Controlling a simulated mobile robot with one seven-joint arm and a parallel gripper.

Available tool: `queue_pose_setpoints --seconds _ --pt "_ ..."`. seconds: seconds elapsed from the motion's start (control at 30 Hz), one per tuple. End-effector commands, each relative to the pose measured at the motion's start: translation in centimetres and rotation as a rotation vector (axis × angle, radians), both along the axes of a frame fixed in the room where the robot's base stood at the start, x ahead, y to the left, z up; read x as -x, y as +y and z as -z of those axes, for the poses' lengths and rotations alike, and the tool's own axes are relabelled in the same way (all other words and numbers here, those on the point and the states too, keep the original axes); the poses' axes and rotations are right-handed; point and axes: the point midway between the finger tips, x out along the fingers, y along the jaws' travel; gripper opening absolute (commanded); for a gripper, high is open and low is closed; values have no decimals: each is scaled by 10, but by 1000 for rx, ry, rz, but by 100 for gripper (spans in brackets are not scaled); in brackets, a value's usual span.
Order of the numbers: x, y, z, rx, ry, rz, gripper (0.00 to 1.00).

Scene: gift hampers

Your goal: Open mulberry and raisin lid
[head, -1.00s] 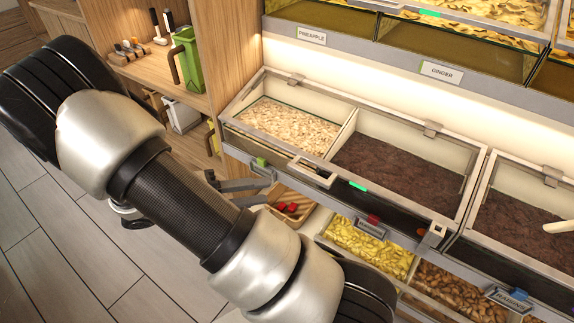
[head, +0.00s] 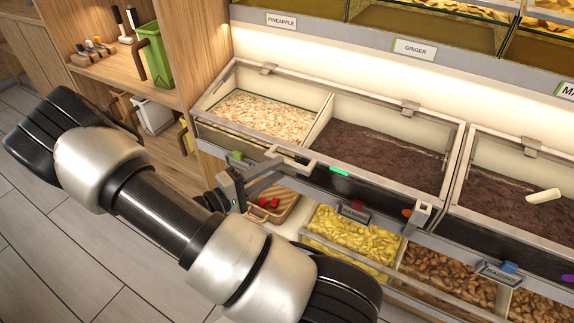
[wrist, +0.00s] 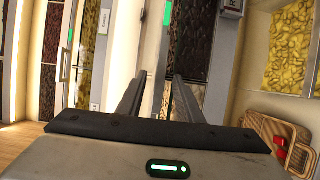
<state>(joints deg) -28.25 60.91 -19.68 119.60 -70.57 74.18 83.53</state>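The lid (head: 385,184) is a long glass panel in a grey frame. It lies shut over a bin with pale dried mulberries (head: 262,115) on the left and dark raisins (head: 372,155) on the right. Its light handle (head: 292,158) sticks out from the front edge, left of a green strip. My gripper (head: 262,172) is by the handle, with its fingers near it; whether they touch it I cannot tell. In the wrist view, my gripper (wrist: 158,78) has its two fingers apart, with nothing clearly held between them.
A second lidded bin (head: 510,185) with dark contents and a white scoop adjoins on the right. Lower bins hold yellow pieces (head: 352,235) and brown nuts (head: 448,275). A wicker basket (head: 278,207) with red items sits below the handle. Wooden shelves stand at left.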

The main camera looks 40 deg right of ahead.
Motion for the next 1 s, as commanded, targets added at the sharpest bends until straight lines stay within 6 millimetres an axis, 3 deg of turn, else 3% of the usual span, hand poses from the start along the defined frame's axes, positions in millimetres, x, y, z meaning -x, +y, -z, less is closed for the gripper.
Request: queue_pose_setpoints --seconds 0.1,0.3,0.67,0.87,1.0 --pt "1 -22 1 0 1 4 33" --pt "0 -43 1 -2 0 1 33" --pt "0 -47 0 -1 0 0 33" --pt "0 -47 0 -1 0 0 0" --pt "0 -47 0 -1 0 0 0"
